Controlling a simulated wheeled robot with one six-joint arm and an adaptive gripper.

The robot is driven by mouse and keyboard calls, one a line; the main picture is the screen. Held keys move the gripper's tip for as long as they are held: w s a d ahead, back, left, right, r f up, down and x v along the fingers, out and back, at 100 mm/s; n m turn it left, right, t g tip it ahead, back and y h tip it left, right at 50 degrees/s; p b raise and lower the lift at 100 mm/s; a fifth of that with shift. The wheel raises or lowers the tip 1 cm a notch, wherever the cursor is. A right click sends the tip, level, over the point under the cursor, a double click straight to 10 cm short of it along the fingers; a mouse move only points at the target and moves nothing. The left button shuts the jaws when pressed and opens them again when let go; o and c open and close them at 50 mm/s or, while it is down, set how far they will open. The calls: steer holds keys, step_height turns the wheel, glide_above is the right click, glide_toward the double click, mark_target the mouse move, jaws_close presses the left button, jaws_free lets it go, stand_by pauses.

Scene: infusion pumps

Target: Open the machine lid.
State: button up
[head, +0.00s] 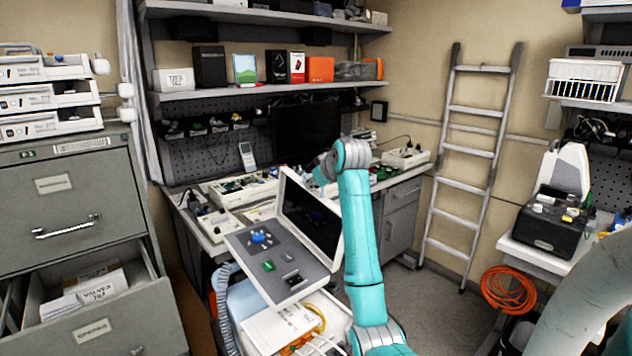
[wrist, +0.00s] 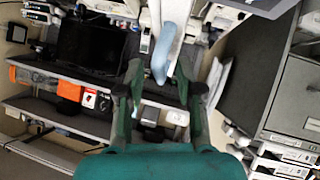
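The machine has a tilted grey control panel (head: 278,262) with a blue knob and a green part on it. A dark screen in a pale frame (head: 312,214) stands raised at the panel's right edge. I cannot tell which part is the lid. My gripper (wrist: 160,72) is open, with its two fingers spread apart in the wrist view. A pale blue-grey piece (wrist: 162,48) shows between the fingers; I cannot tell whether they touch it.
A cluttered workbench (head: 405,178) and loaded shelves stand behind the machine. A grey filing cabinet (head: 75,215) with an open drawer is on the left. A ladder (head: 470,150) leans at the back right. A black device (head: 546,222) sits on the right table. Some floor is clear on the right.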

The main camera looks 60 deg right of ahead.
steer(key=shift+r, duration=0.1)
steer(key=v, duration=1.2)
stand_by(0.4)
